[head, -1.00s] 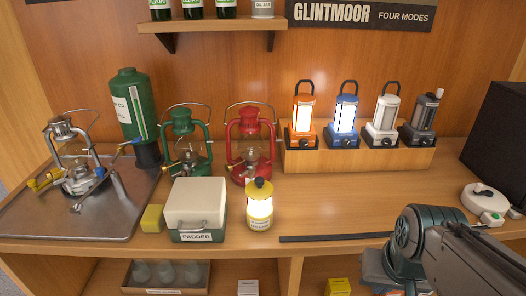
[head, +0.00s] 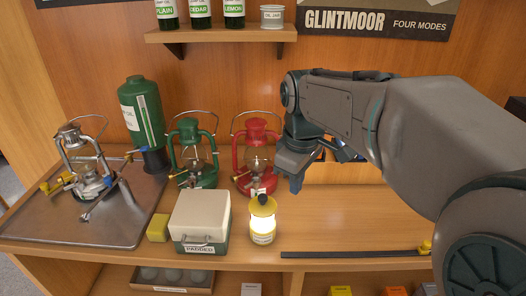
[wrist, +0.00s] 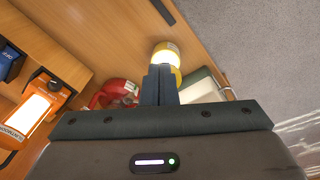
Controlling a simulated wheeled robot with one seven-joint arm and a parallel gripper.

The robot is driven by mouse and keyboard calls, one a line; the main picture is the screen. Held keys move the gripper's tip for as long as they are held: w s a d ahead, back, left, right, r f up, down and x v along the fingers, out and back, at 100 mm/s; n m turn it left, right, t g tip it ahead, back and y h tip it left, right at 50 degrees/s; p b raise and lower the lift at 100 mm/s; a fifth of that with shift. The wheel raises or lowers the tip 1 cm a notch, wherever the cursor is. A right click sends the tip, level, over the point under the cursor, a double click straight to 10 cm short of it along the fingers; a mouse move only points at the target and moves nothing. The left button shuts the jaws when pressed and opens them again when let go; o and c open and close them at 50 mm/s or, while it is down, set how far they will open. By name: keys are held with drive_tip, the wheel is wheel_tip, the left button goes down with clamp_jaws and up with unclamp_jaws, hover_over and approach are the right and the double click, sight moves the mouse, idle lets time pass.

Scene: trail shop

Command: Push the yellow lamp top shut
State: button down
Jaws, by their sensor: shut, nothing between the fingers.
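The yellow lamp (head: 262,238) stands upright on the counter. The lamp also shows in the wrist view (wrist: 163,50), partly hidden behind my fingers. My gripper (head: 296,188) is shut and empty, pointing down. It is up and to the right of the lamp in the head view, apart from it. Whether the top sits tilted is too small to tell.
The white-lidded padded box (head: 200,218) stands just left of the lamp. Red (head: 256,160) and green (head: 192,155) lanterns stand behind. A dark flat bar (head: 350,254) lies along the front edge.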

sight(266, 201)
drive_tip(key=w+a+r+n+g+p, duration=0.1)
drive_tip(key=w+a+r+n+p, duration=0.2)
drive_tip(key=w+a+r+n, duration=0.35)
drive_tip(key=shift+y, duration=0.4)
wheel_tip(266, 201, down, 14)
drive_tip(key=shift+r+p, duration=0.2)
drive_tip(key=shift+p, duration=0.55)
drive_tip(key=shift+f, duration=0.1)
wheel_tip(266, 201, down, 7)
drive_tip(key=b, duration=0.4)
drive_tip(key=shift+r+b, duration=0.2)
drive_tip(key=shift+b, duration=0.1)
drive_tip(key=shift+s+d+f, duration=0.1)
drive_tip(key=shift+s, duration=0.1)
drive_tip(key=shift+f, duration=0.1)
drive_tip(key=shift+r+p, duration=0.45)
wheel_tip(266, 201, up, 14)
drive_tip(key=p, duration=0.1)
drive_tip(key=shift+w+d, duration=0.2)
drive_tip(key=shift+d, duration=0.2)
